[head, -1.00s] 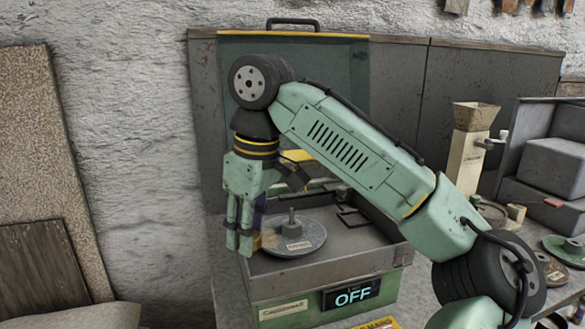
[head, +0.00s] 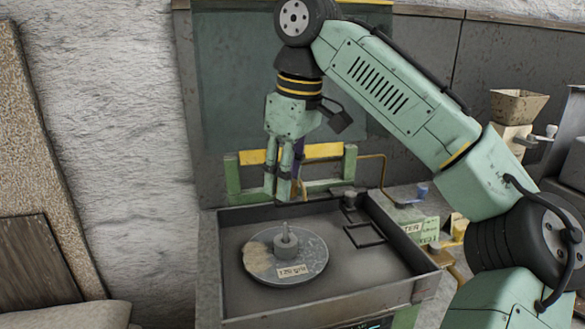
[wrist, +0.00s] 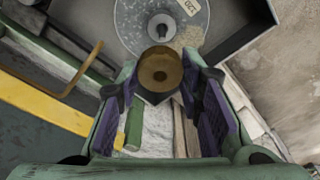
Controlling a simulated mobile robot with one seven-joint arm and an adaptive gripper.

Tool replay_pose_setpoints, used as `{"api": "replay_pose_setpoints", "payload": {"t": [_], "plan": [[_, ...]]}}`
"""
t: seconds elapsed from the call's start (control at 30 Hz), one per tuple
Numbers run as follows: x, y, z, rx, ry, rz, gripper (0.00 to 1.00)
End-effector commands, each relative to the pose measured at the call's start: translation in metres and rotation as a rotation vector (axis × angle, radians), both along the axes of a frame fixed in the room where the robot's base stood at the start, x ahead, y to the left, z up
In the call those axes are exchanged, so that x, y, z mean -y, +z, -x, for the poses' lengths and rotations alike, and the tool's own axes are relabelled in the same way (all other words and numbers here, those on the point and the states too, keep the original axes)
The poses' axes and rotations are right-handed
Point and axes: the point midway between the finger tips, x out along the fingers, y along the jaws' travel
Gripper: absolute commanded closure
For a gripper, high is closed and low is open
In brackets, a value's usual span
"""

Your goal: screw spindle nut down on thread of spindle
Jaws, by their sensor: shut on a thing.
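The spindle (head: 284,229) stands upright, with a thin tip above a grey collar, at the middle of a round grey disc (head: 313,262) labelled "120 grit". In the wrist view the spindle (wrist: 162,24) shows just beyond the nut. My gripper (head: 285,196) points down behind and above the disc, apart from the spindle. In the wrist view the gripper is shut on the spindle nut (wrist: 161,70), a round brass-coloured piece with a dark hole, held between purple-lined fingers. In the head view the fingers mostly hide the nut.
The disc lies in a grey, walled tray (head: 380,285) with a small square frame (head: 364,235) and a dark knob (head: 349,199). A green and yellow rail (head: 325,152) and a bent yellow rod (head: 384,170) stand at the back. A hopper (head: 518,106) stands right.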

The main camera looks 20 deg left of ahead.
Motion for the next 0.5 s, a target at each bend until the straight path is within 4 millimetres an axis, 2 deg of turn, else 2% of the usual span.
{"api": "replay_pose_setpoints", "payload": {"t": [0.3,0.5], "plan": [[0.0001,-0.0001,0.0001,0.000,-0.001,-0.001,1.00],[0.0001,-0.0079,0.0000,0.000,-0.001,0.000,1.00]]}}
